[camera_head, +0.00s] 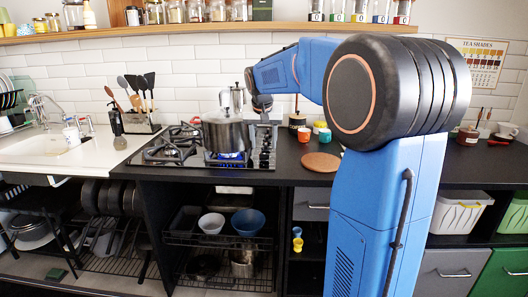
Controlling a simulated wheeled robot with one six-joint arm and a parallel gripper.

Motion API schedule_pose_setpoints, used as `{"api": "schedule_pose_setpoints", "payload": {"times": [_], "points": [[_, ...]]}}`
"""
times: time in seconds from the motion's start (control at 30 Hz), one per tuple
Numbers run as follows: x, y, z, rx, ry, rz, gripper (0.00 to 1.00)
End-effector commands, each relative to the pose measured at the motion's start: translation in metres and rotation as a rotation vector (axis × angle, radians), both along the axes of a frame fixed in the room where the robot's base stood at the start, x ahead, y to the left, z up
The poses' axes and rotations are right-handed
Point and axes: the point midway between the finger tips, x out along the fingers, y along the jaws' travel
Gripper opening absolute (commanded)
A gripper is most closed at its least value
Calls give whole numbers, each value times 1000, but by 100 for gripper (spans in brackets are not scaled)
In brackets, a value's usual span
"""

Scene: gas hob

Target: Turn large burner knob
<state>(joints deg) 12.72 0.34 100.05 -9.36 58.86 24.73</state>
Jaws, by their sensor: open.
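The gas hob (172,161) is set into the black counter at the centre-left. A steel pot (225,135) stands on its right burner, with a blue flame (228,155) under it. A row of small knobs (265,150) runs along the hob's right edge. They are too small to tell which one is the large burner knob. My gripper (265,112) is open, above the right rear of the hob and just right of the pot. It appears apart from the knobs. Its fingertips are small and partly hard to make out.
A moka pot (237,98) shows behind the steel pot. A utensil holder (140,122) stands left of the hob, near the sink (47,146). A round wooden board (321,161) and small coloured cups (322,134) are to the right. My blue arm hides part of the right counter.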

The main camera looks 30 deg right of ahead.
Motion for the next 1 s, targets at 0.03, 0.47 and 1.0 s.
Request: {"api": "schedule_pose_setpoints", "payload": {"times": [0.03,0.47,1.0], "points": [[2,-2,-9,1,3,0,50],[16,-10,-45,-1,-1,0,50],[16,-11,-47,0,0,0,8]]}}
